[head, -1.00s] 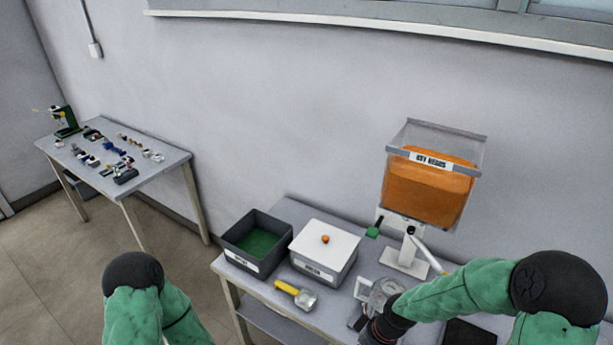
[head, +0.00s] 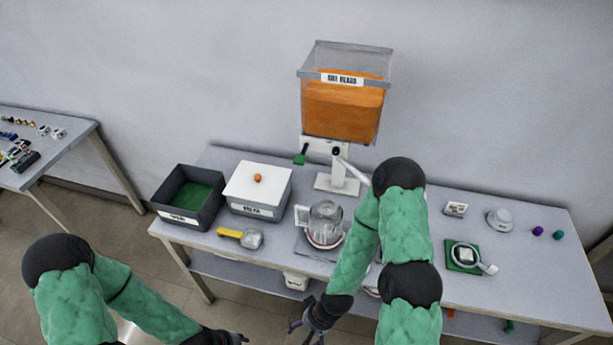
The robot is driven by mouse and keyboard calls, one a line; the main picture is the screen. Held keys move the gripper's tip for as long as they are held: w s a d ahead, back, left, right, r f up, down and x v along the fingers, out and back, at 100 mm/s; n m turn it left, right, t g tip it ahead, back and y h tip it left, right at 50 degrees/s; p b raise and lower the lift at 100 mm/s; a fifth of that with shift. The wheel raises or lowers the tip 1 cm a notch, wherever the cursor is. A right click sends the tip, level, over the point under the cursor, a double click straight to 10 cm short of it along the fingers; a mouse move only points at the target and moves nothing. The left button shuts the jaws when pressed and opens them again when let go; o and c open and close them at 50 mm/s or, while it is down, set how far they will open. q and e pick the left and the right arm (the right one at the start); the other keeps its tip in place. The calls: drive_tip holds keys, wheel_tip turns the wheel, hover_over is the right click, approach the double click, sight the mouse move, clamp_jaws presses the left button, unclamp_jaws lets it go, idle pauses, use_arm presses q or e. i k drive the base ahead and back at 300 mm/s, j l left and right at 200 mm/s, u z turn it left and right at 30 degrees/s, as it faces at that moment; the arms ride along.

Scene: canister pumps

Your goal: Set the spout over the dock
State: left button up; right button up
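An orange-filled clear canister (head: 342,108) stands on a white stand (head: 338,180) at the back of the table. A pale arm like a spout or lever (head: 352,170) slants down to the right from the stand, partly behind my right arm. A clear jar (head: 325,222) with a white handle stands on a red-rimmed disc in front of it. I cannot tell which part is the dock. My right gripper (head: 308,325) is at the table's front edge, below the jar, fingers apart and apparently empty. My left gripper (head: 228,338) is at the bottom edge, mostly cut off.
A dark bin with a green inside (head: 192,195) and a white-lidded box (head: 257,190) stand left of the canister. A yellow-handled scoop (head: 242,237) lies in front. A green pad (head: 463,258) holds a white ring-shaped piece. Purple (head: 537,231) and teal (head: 558,235) balls lie far right.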

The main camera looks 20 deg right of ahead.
sight(342, 160)
drive_tip(key=z, duration=1.2)
